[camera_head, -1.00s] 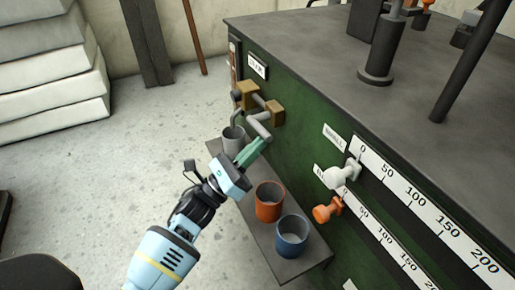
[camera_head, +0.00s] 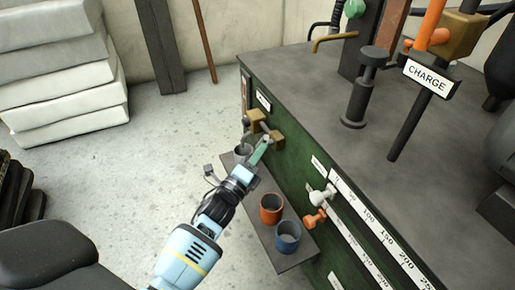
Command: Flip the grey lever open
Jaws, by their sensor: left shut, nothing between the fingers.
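The grey lever (camera_head: 266,138) is at the brass valve (camera_head: 255,117) on the green front of the machine, near its far left corner. Only a small part of the lever shows, as my gripper overlaps it. My left gripper (camera_head: 261,150) has its green fingers shut with nothing between them. Its tips are at or very close to the lever; I cannot tell whether they touch. My right gripper is not in view.
A shelf (camera_head: 297,262) below the valve holds a grey cup (camera_head: 242,150), an orange cup (camera_head: 271,208) and a blue cup (camera_head: 288,237). A white knob (camera_head: 322,196) and an orange knob (camera_head: 314,218) stick out from scales. The floor at left is open.

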